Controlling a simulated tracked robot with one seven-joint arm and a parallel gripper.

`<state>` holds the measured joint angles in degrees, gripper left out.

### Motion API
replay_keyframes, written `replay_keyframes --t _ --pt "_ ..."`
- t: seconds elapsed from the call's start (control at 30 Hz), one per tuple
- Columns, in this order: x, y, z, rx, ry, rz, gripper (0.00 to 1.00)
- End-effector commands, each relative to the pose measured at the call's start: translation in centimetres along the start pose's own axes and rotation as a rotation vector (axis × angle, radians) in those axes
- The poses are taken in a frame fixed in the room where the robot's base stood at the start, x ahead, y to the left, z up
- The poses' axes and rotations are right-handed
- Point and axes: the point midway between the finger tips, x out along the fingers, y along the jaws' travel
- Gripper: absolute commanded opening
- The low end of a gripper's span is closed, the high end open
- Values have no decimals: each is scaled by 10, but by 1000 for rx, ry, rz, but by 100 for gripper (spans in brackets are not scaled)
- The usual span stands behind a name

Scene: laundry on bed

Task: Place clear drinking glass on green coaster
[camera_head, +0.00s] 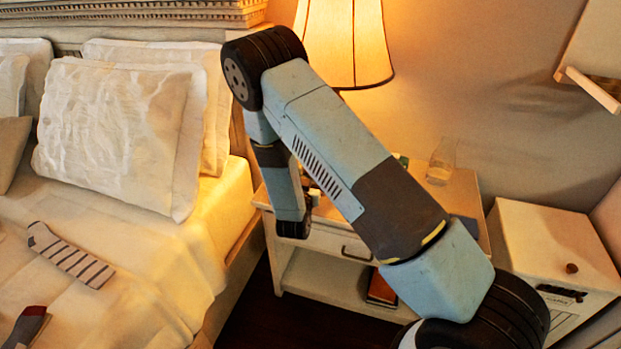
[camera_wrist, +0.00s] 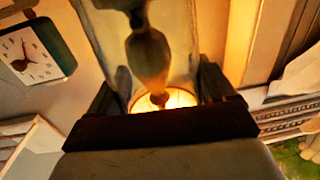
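In the wrist view a clear drinking glass (camera_wrist: 185,45) stands between the two fingers of my gripper (camera_wrist: 160,92). The fingers lie against its sides, and it looks gripped. The lamp shows through its wall. In the head view my gripper (camera_head: 312,197) is at the left part of the nightstand, mostly hidden behind my own arm, and the glass cannot be made out there. I cannot make out the green coaster in either view; my arm covers much of the nightstand top.
The nightstand (camera_head: 330,241) stands between the bed (camera_head: 150,270) and a white cabinet (camera_head: 555,245). A clear bottle-like vessel (camera_head: 441,160) stands at its back right. A lit lamp (camera_head: 345,45) is behind my arm. A clock (camera_wrist: 30,52) shows in the wrist view.

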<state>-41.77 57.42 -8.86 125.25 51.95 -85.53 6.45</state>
Motion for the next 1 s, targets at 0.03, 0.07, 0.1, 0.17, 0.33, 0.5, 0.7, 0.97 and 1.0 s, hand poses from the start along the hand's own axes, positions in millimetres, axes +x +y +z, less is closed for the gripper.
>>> replay_keyframes --t 0.03,0.07,0.1,0.17,0.33,0.5,0.7,0.97,1.0 --pt "0 0 0 0 0 0 88" --pt "0 0 0 0 0 0 91" --pt "0 0 0 0 0 0 95" --pt "0 0 0 0 0 0 100" --pt "0 0 0 0 0 0 100" --pt "-4 0 0 0 -1 -1 100" --pt "-33 -1 3 -1 -2 -3 100" --pt "-85 -2 6 -2 -1 -4 100" --pt "-92 -3 6 -2 -1 -2 100"
